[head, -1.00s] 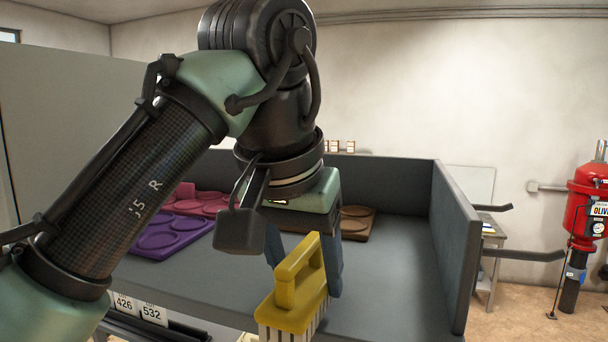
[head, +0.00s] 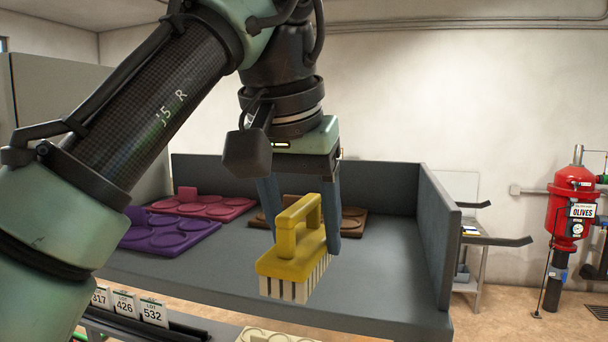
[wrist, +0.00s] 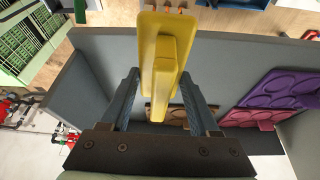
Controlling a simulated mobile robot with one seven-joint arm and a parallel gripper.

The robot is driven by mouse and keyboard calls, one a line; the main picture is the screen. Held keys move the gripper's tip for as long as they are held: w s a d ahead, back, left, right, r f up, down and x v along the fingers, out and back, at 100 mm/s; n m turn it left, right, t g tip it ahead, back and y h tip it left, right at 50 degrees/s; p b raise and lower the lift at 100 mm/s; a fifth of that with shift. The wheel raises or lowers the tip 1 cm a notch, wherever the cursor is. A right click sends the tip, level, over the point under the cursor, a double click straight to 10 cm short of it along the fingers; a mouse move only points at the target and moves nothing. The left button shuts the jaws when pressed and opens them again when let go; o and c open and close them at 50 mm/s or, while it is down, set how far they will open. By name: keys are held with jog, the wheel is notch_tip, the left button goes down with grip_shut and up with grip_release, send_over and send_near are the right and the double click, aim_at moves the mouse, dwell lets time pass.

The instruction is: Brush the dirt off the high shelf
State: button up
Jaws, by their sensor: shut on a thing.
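My gripper (head: 302,230) is shut on the handle of a yellow brush (head: 290,262), with pale bristles pointing down. The brush is over the front part of the high grey shelf (head: 385,275); I cannot tell whether the bristles touch it. In the wrist view, the yellow brush (wrist: 162,60) sits between the two blue fingers and hides part of the shelf. I cannot make out any dirt on the visible shelf surface.
A purple tray (head: 170,232), a pink tray (head: 215,205) and a brown tray (head: 352,222) lie toward the shelf's left and back. Raised grey walls edge the back and right. The right part is clear. Lot cards (head: 125,305) stand below the front edge.

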aim_at(304, 201)
jog(key=shift+v, duration=1.25)
jog(key=shift+w+d+r, duration=0.15)
jog(key=shift+w+r, duration=0.2)
jog(key=shift+w, duration=0.05)
jog(key=shift+s, duration=0.1)
